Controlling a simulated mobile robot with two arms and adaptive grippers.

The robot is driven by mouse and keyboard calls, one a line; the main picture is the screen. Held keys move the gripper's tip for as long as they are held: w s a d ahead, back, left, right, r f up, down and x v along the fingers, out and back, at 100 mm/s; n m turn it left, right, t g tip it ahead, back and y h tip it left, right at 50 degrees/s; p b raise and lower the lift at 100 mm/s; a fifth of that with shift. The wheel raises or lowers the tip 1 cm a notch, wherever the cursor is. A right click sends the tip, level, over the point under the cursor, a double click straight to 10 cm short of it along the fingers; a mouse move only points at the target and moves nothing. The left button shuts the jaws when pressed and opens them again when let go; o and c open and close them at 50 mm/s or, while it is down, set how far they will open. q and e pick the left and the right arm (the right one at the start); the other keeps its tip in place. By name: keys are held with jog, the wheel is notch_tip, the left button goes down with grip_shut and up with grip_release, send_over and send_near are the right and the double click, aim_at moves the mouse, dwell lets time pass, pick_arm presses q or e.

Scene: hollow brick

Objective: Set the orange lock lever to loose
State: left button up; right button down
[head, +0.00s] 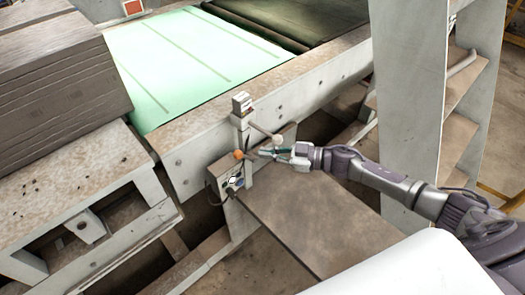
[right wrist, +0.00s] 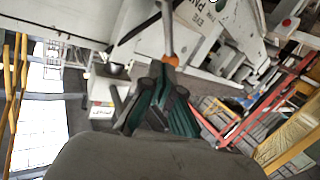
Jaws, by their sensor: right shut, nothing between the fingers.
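The orange lock lever (head: 238,154) shows as a small orange knob on the upright bracket at the side of the machine frame. An orange part (right wrist: 172,60) at the lower end of a grey rod shows in the right wrist view, just beyond the fingertips. My right gripper (head: 267,152) is shut and empty, just right of the orange knob; I cannot tell if it touches it. Its dark green fingers (right wrist: 162,88) show in the right wrist view. The lever's exact setting is too small to tell. My left gripper is not in view.
A grey lever with a round end (head: 277,140) sticks out above my right gripper. A brown plate (head: 320,225) lies below my arm. A pale ladder-like frame (head: 410,100) stands behind my arm.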

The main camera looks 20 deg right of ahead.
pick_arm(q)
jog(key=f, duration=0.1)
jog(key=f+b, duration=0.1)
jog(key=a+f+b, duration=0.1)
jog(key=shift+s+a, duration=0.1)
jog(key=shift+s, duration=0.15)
pick_arm(e)
jog(key=r+v, duration=0.1)
jog(key=v, duration=0.9)
jog(key=shift+a, duration=0.2)
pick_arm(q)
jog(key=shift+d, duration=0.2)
pick_arm(e)
jog(key=shift+s, duration=0.1)
